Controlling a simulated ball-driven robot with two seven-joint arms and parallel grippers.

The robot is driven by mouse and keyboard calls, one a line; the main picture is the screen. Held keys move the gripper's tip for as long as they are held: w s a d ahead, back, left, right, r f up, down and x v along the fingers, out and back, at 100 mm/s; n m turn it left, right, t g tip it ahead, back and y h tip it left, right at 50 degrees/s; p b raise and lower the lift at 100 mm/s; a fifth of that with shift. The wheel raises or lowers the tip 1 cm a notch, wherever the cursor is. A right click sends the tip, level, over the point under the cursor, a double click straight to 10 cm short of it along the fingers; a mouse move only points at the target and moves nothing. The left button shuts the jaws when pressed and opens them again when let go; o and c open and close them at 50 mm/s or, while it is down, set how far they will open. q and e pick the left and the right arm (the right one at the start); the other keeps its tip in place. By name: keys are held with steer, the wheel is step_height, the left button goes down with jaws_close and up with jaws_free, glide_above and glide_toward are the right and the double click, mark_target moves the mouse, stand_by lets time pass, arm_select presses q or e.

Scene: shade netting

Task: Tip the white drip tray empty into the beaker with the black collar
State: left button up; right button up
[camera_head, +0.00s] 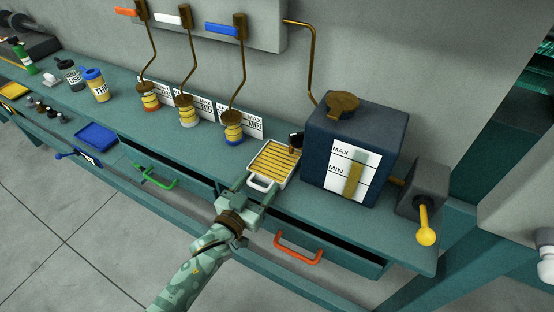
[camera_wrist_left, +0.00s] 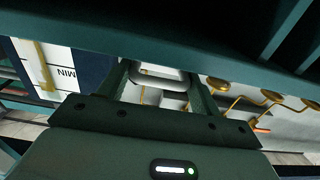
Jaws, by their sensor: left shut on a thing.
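The white drip tray (camera_head: 287,180) sits on the bench beside the blue tank, beneath its small black spout (camera_head: 296,140). Yellow slats cover its top, so any liquid inside is hidden. My left gripper (camera_head: 259,190) is shut on the tray's white front handle. The handle also shows between the fingers in the left wrist view (camera_wrist_left: 160,75). A grey container with a dark top and a label (camera_head: 70,73) stands far left on the bench; I cannot tell whether it is the beaker with the black collar. My right gripper is not in view.
The blue tank (camera_head: 388,135) stands close right of the tray. Several yellow jars, one of them here (camera_head: 232,128), stand below brass pipes. A blue tray (camera_head: 96,135) lies at the left. Open drawers with green (camera_head: 152,178) and orange (camera_head: 298,250) handles jut out in front.

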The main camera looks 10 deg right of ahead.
arm_select(q)
steer(key=p+v, duration=0.4)
steer(key=v, duration=0.4)
steer(key=shift+s+r, duration=0.15)
steer(key=shift+r, duration=0.1)
stand_by(0.5)
steer(key=shift+a+r+p, duration=0.1)
steer(key=shift+p, duration=0.2)
steer(key=shift+r+p, duration=2.95)
steer(key=shift+p, duration=0.05)
